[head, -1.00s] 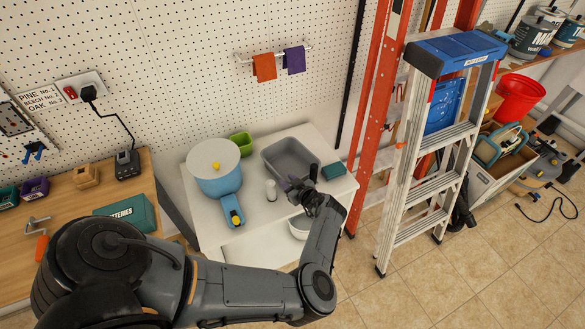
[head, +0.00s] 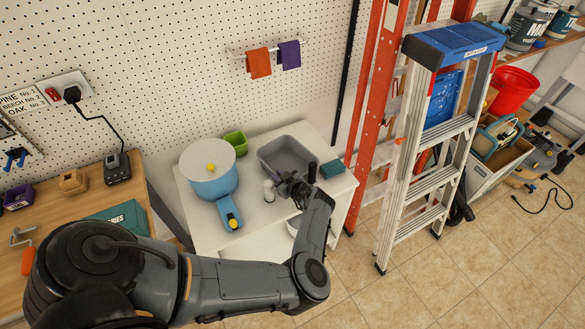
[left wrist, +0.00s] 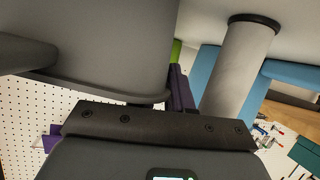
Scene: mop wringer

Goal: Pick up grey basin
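The grey basin (head: 284,143) is an open rectangular tub on the white table's right half, in the head view. My left gripper (head: 298,179) is at its front edge, with two dark fingers spread apart. The hand hides part of the front rim, and I cannot tell whether a finger touches it. In the left wrist view, a large grey rounded form, seemingly the basin (left wrist: 105,45), fills the upper left, close to the gripper. No grip on it is visible. My right gripper is not in view.
A white cylinder (head: 269,191) stands just left of my gripper. A stepladder (head: 425,150) stands to the right.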

